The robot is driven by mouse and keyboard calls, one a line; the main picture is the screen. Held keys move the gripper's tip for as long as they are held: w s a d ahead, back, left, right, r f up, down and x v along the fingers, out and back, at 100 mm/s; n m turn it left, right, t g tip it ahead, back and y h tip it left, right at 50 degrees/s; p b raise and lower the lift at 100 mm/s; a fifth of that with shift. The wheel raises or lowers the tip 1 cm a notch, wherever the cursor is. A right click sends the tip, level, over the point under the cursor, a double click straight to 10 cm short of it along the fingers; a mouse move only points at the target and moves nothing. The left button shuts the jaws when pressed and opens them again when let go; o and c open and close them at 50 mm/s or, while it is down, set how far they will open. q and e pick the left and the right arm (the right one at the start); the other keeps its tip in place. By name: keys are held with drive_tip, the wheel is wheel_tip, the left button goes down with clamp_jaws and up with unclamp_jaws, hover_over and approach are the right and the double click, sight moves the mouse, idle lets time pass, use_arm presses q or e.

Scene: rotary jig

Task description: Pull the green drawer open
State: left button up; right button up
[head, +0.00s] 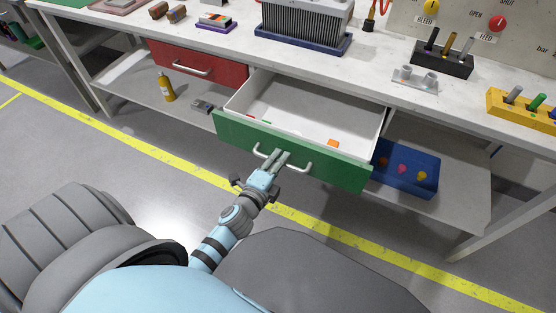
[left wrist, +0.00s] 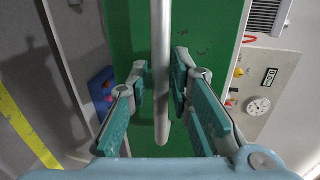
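The green drawer (head: 290,150) hangs under the workbench and stands well open, its white inside showing. A pale bar handle (head: 300,169) is fixed to its front. My left gripper (head: 276,156) is at the handle, left of its middle. The green front (left wrist: 130,30) fills the middle behind. My right gripper is not in view.
A red drawer (head: 198,66) is shut to the left. An orange piece (head: 333,143) lies inside the open drawer. A blue bin (head: 408,168) and a yellow bottle (head: 166,88) stand on the lower shelf. The floor before the bench, with a yellow line (head: 310,222), is clear.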

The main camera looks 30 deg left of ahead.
use_arm(q)
drive_tip(key=v, duration=1.2)
